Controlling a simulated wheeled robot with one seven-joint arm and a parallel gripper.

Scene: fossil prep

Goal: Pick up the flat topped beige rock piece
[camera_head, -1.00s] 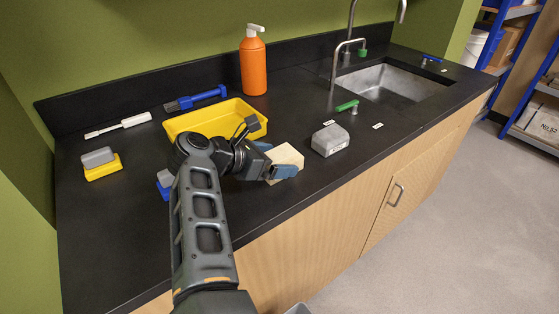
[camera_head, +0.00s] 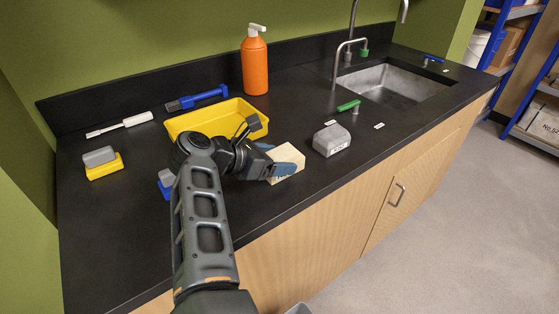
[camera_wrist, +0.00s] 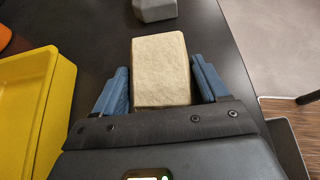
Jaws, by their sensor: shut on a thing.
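The flat topped beige rock piece (camera_head: 289,156) is at the front part of the black counter, right of the yellow tray. It also shows in the wrist view (camera_wrist: 161,70), its flat pale top facing the camera. My gripper (camera_head: 284,169) is shut on it, with one blue finger pad along each side. In the wrist view my gripper (camera_wrist: 160,88) has the rock between its blue fingers. Whether the rock touches the counter or is slightly raised I cannot tell.
A grey rock (camera_head: 331,140) with a label stands just right of the beige piece. The yellow tray (camera_head: 262,131) is behind and left. The sink (camera_head: 395,86) is at the right, an orange bottle (camera_head: 254,62) at the back. The counter's front edge is close.

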